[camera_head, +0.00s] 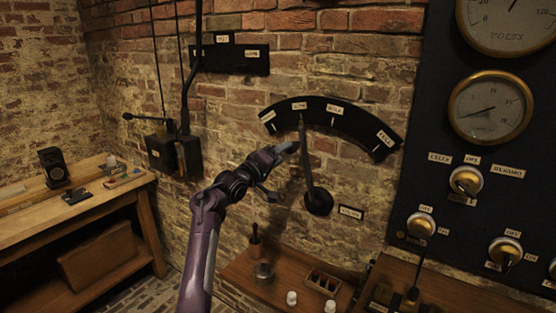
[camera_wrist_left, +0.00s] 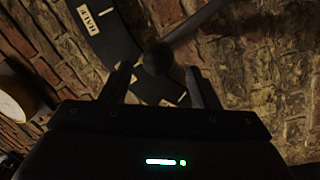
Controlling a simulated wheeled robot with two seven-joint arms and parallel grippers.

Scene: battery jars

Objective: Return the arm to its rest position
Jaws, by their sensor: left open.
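My left arm reaches up from the bottom of the head view. Its open gripper (camera_head: 281,172) is in front of the brick wall, just left of a dark lever (camera_head: 308,160). The lever rises from a round pivot (camera_head: 318,202) and leans slightly left, its top near the second label from the left on a curved black scale (camera_head: 333,112). In the left wrist view the two fingers (camera_wrist_left: 160,84) stand apart, with the lever's dark round knob (camera_wrist_left: 158,58) in line with the gap between them. I cannot tell whether they touch it. My right gripper is not in view.
A black panel with gauges (camera_head: 491,107) and knobs (camera_head: 466,180) fills the right. Below is a wooden table with a glass jar (camera_head: 263,273) and a compartmented box (camera_head: 323,282). A wooden bench (camera_head: 100,205) stands left, near a wall switch box (camera_head: 173,153).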

